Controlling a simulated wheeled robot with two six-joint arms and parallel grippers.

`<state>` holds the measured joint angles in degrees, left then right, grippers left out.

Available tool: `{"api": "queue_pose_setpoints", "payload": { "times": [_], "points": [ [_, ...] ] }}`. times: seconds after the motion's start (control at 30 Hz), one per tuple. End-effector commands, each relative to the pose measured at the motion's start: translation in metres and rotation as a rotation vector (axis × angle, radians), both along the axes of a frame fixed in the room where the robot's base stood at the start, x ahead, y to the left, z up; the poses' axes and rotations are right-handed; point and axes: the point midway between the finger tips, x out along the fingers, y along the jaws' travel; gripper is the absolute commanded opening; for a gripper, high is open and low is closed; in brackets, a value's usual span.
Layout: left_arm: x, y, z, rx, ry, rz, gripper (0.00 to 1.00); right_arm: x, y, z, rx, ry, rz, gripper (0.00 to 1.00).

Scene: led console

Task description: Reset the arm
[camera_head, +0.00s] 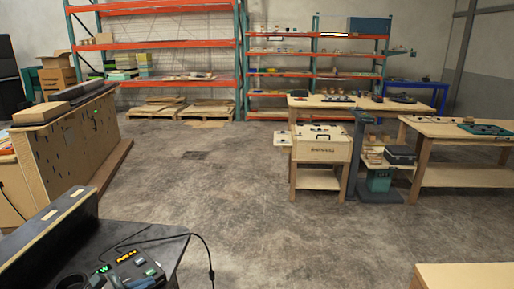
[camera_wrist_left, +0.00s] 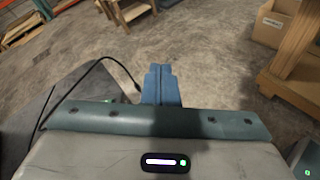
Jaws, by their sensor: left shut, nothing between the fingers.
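My left gripper (camera_wrist_left: 161,86) shows in the left wrist view as two blue-grey fingers pressed together, with nothing between them. The fingers stand beside a dark tabletop, with the concrete floor behind them. In the head view a small device with green and yellow lit displays (camera_head: 126,270) sits at the lower left on a black table (camera_head: 152,243). It is cut off by the bottom edge of the picture. I cannot make out my left fingers clearly in the head view. My right gripper is not in view.
A black cable (camera_head: 207,247) loops off the black table. A tall tan panel (camera_head: 75,140) stands at the left. Wooden workbenches (camera_head: 455,127) stand at the right, and orange shelving (camera_head: 170,43) at the back. The middle floor is clear.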

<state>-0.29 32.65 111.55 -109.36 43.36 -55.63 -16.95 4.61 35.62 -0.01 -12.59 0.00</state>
Motion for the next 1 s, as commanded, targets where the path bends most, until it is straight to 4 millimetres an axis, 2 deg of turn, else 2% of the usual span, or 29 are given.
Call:
{"api": "queue_pose_setpoints", "payload": {
  "times": [0.1,0.23,0.33,0.47,0.57,0.7,0.8,0.93,0.97,1.0],
  "points": [
    [-0.007,-0.017,0.023,-0.237,-0.033,0.049,0.00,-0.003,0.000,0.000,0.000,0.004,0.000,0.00],
    [-0.019,-0.024,0.057,-0.608,-0.056,0.144,0.00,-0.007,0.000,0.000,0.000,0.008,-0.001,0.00],
    [-0.031,-0.013,0.080,-0.968,-0.050,0.258,0.00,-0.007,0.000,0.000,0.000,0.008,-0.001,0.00],
    [-0.048,0.018,0.087,-1.430,-0.007,0.443,0.00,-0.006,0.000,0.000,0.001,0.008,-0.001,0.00],
    [-0.066,0.045,0.072,-1.769,0.049,0.618,0.00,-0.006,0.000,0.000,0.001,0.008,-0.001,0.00],
    [-0.100,0.070,0.026,-2.202,0.150,0.921,0.00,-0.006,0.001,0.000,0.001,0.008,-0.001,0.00],
    [-0.134,0.073,-0.018,-2.463,0.236,1.186,0.00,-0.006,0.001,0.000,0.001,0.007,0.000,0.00],
    [-0.179,0.059,-0.064,-2.682,0.337,1.529,0.00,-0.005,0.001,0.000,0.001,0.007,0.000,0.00],
    [-0.188,0.054,-0.072,2.666,-0.350,-1.570,0.00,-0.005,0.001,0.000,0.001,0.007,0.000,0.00],
    [-0.201,0.048,-0.081,2.568,-0.356,-1.578,0.00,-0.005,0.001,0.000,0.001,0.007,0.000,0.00]
  ]
}}
